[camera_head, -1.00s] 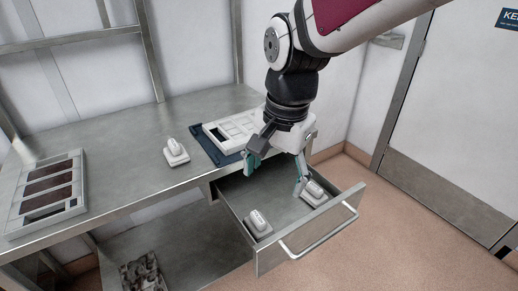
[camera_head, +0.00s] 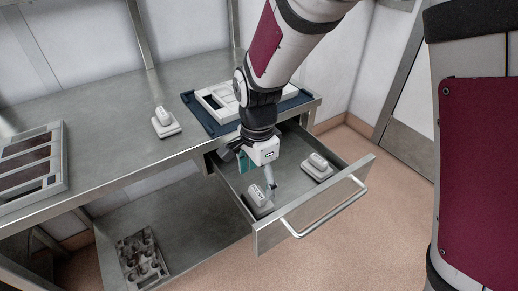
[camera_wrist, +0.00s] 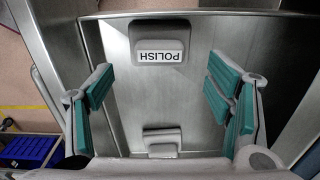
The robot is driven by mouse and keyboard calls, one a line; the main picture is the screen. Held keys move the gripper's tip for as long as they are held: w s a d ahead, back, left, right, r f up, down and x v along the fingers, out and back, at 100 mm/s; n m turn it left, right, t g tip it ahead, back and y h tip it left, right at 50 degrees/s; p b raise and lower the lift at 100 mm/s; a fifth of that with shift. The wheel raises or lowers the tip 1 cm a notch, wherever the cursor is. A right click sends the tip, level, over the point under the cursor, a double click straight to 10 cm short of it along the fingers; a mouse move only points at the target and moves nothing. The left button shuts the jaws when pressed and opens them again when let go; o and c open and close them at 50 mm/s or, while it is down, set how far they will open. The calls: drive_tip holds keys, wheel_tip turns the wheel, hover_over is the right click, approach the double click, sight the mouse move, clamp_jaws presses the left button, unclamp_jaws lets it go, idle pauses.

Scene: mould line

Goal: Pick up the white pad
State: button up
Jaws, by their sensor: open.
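Three pale block-shaped pads with raised grips show in the head view. One pad (camera_head: 258,200) lies in the open drawer (camera_head: 288,204) near its left front, and another pad (camera_head: 317,167) lies at its right. A third pad (camera_head: 165,125) rests on the metal bench. My gripper (camera_head: 257,176) is open and empty over the drawer, close above the left pad. In the wrist view, a pad labelled POLISH (camera_wrist: 160,50) lies ahead between the teal fingers, and a second pad (camera_wrist: 162,138) is lower and partly hidden. Which one is the white pad is unclear.
The drawer front and handle (camera_head: 325,208) stick out from the bench (camera_head: 90,105). A white frame lies on a blue mat (camera_head: 208,118) at the bench's right. A panelled tray (camera_head: 60,165) is at left. A grey mould-like block (camera_head: 143,262) sits on the lower shelf.

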sight(257, 192)
drive_tip(key=shift+s+a+f+b, duration=0.1)
drive_tip(key=shift+f+b, duration=0.5)
drive_tip(key=shift+f, duration=2.25)
drive_tip(key=c, duration=1.3)
